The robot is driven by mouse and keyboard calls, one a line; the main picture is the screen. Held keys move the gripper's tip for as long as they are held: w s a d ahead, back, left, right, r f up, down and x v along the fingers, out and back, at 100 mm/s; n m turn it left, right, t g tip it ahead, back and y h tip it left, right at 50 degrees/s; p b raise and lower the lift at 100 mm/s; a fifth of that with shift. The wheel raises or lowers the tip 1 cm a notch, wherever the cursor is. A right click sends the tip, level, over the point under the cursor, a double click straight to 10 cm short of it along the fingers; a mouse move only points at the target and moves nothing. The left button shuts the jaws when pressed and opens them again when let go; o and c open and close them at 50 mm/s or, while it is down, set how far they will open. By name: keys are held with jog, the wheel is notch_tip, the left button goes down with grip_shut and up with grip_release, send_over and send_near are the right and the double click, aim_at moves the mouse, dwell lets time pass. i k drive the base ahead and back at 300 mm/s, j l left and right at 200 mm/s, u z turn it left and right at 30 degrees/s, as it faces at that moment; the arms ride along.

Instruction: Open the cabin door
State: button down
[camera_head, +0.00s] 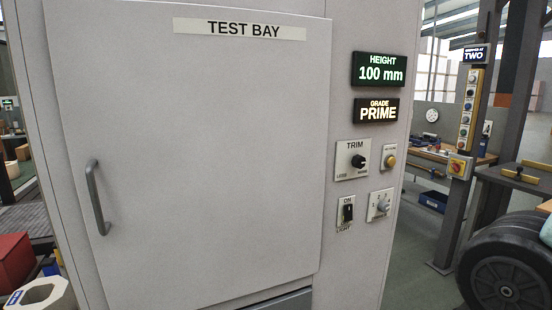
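A large grey cabin door (210,150) fills the left and middle of the view. It bears a "TEST BAY" label (240,28) near its top. A grey bar handle (97,198) stands upright on the door's left side. The door looks shut or nearly so; its right edge meets the control panel side of the cabin (365,215). My gripper is not in view, and nothing is seen touching the handle.
Right of the door are a height display (379,69), a grade display (377,111), a trim knob (358,161) and a light switch (348,212). A black wheel (508,285) stands at lower right. A red box (16,260) and a pale ring-shaped block (42,293) are at lower left.

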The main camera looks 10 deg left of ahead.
aim_at(196, 136)
jog(key=i+j+u, duration=0.1)
jog(key=u, duration=0.9)
jog(key=j+u, duration=0.1)
jog(key=u, duration=0.25)
jog(key=i+j+u, duration=0.1)
jog(key=u, duration=0.25)
jog(key=i+u, duration=0.1)
jog(key=u, duration=0.25)
